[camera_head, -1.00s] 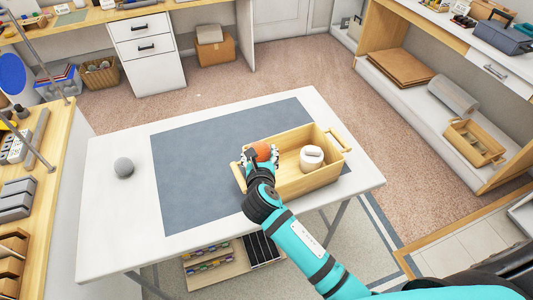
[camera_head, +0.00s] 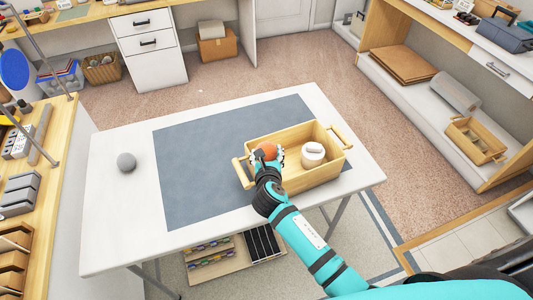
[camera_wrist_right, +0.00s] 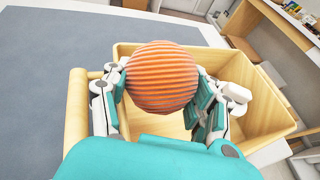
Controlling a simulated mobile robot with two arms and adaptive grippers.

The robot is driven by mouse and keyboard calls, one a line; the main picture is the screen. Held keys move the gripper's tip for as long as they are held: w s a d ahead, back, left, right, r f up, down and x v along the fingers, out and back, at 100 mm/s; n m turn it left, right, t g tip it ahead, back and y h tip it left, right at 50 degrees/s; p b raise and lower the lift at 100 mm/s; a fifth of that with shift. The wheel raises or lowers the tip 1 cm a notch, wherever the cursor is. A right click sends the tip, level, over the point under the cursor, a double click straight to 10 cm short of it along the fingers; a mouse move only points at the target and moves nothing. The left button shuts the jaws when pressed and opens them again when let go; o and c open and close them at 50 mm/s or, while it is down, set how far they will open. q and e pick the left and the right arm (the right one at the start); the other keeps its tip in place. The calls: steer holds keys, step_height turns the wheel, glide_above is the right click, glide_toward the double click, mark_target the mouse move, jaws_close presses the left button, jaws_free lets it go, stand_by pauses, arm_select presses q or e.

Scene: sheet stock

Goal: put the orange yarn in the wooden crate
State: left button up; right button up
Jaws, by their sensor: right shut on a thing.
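The orange yarn (camera_head: 267,150) is a ridged ball held between the fingers of my right gripper (camera_head: 268,158). It shows large in the right wrist view (camera_wrist_right: 162,78), with a finger on each side. The wooden crate (camera_head: 318,178) stands on the right part of the table, with bar handles at its two ends. The yarn is over the left part of the crate; whether it touches the crate floor cannot be told. A white object with a rounded lid (camera_head: 313,155) is inside the crate, right of the yarn. My left gripper is not in view.
A grey ball (camera_head: 126,162) lies on the white table (camera_head: 115,220) at the left. A blue-grey mat (camera_head: 190,165) covers the table's middle and is clear left of the crate. Shelves and a workbench stand around the table.

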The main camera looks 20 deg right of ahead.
steer(key=shift+f, duration=0.35)
steer(key=o, duration=1)
steer(key=shift+c, duration=0.2)
steer(key=shift+r, duration=0.2)
steer(key=r+v, duration=0.1)
steer(key=v, duration=1.1)
steer(key=shift+b, duration=0.35)
